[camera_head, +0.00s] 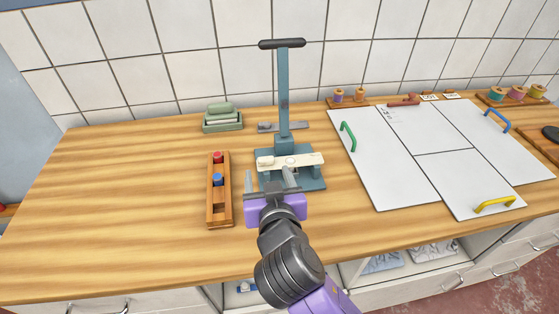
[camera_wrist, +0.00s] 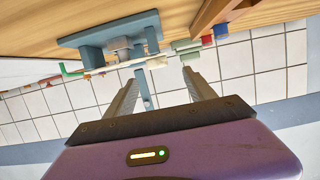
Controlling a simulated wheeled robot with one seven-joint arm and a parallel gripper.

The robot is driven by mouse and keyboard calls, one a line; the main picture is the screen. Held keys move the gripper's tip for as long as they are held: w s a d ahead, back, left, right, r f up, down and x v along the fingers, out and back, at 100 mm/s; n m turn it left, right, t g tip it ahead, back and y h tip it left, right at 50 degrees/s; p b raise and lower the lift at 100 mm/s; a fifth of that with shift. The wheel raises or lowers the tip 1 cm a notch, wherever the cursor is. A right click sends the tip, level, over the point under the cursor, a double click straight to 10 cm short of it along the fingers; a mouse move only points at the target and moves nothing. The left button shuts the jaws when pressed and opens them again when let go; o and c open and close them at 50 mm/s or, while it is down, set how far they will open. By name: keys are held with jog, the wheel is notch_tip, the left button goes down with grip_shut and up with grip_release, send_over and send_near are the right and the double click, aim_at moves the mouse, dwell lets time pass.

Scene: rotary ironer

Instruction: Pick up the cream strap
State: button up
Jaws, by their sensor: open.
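The cream strap (camera_head: 305,159) lies flat across the top of a blue-grey press (camera_head: 315,183) on the wooden counter, with a round spot near its middle. The press has an upright lever (camera_head: 284,95) with a dark crossbar handle. My gripper (camera_head: 274,180) is open and empty, just in front of the strap, its two fingers pointing toward the press. In the wrist view my gripper's fingers (camera_wrist: 160,80) stand apart with nothing between them.
A wooden rack (camera_head: 220,212) with red and blue pegs stands left of the press. A green stacked block (camera_head: 222,119) sits behind it. White panels (camera_head: 385,165) with coloured handles lie at right, near thread spools (camera_head: 515,93). The counter's left side is clear.

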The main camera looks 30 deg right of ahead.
aim_at(266, 162)
jog(key=shift+d+f+p+x, duration=0.1)
jog(key=shift+p+x, duration=0.45)
jog(key=shift+x, duration=1.1)
jog(key=shift+d+f+p+x, duration=0.15)
jog(key=shift+p+x, duration=0.4)
jog(key=shift+x, duration=1.05)
jog(key=shift+s, duration=0.15)
jog(key=shift+a, duration=0.1)
grip_shut()
